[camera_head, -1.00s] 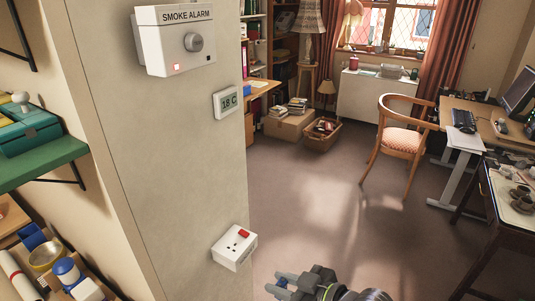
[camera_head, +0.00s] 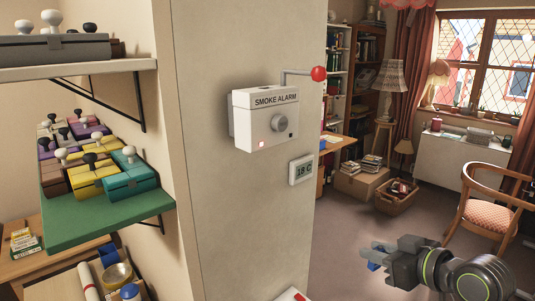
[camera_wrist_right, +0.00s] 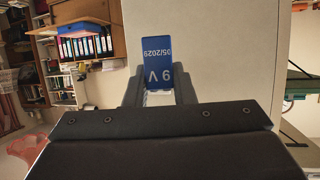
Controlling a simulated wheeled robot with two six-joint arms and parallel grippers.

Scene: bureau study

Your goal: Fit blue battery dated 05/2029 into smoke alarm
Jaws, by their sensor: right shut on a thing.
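The smoke alarm (camera_head: 265,119) is a white box on the wall pillar, with its name on the front, a grey round knob and a small lit red light. A lever with a red ball end stands at its upper right. My right gripper (camera_head: 371,254) is at the lower right in the head view, well below and right of the alarm. It is shut on a blue battery (camera_head: 375,266). In the right wrist view the battery (camera_wrist_right: 158,62) sits between the fingers and reads 9 V and 05/2029, upside down. My left gripper is not in view.
A green shelf (camera_head: 110,222) with several coloured boxes is on the left, under a pale shelf (camera_head: 80,67). A wooden chair (camera_head: 492,214) stands at right. Floor between is clear.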

